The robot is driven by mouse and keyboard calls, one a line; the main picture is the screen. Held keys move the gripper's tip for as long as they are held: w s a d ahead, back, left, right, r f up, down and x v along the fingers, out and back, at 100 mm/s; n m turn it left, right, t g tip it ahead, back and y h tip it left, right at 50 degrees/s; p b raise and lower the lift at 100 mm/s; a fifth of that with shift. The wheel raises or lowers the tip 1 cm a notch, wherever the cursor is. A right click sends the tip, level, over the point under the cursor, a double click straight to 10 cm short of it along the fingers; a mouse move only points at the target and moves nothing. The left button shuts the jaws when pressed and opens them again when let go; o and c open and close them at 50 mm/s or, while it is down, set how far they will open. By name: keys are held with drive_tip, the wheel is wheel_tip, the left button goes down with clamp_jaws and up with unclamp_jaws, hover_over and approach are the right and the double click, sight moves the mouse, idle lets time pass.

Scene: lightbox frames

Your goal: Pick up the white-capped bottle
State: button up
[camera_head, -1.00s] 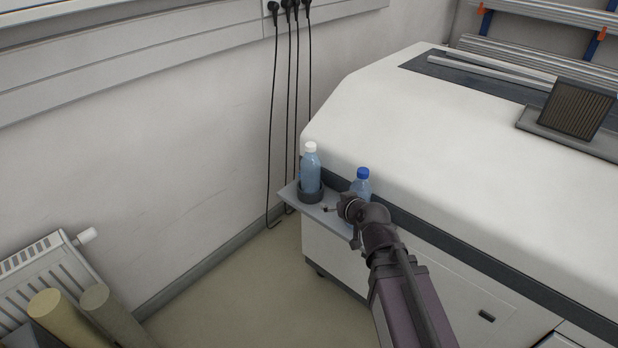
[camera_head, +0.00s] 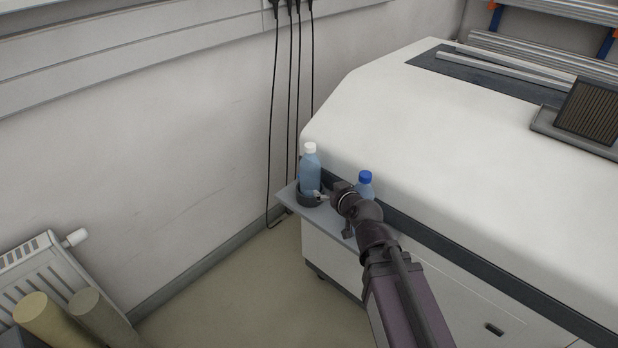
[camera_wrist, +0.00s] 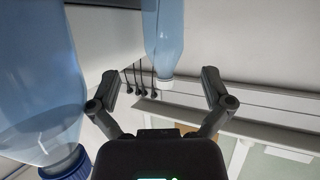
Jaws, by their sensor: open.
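The wrist view shows my gripper (camera_wrist: 160,80) open with nothing held. Whether a finger touches the bottle cannot be told. My gripper and arm partly hide the blue-capped bottle (camera_head: 366,186).
The blue-capped bottle stands close beside my wrist and fills the left of the wrist view (camera_wrist: 40,80). The shelf (camera_head: 290,195) is attached to a large white machine (camera_head: 450,140). Black cables (camera_head: 280,120) hang on the wall behind. Floor left of the shelf is clear.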

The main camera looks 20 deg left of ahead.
sight(314, 179)
drive_tip(key=shift+a, duration=0.15)
drive_tip(key=shift+b+x, duration=1.65)
drive_tip(key=shift+x, duration=2.6)
drive_tip(key=shift+s, duration=0.1)
drive_tip(key=shift+b+x, duration=1)
drive_tip(key=shift+x, duration=1.7)
drive_tip(key=shift+s, duration=0.15)
drive_tip(key=c, duration=0.8)
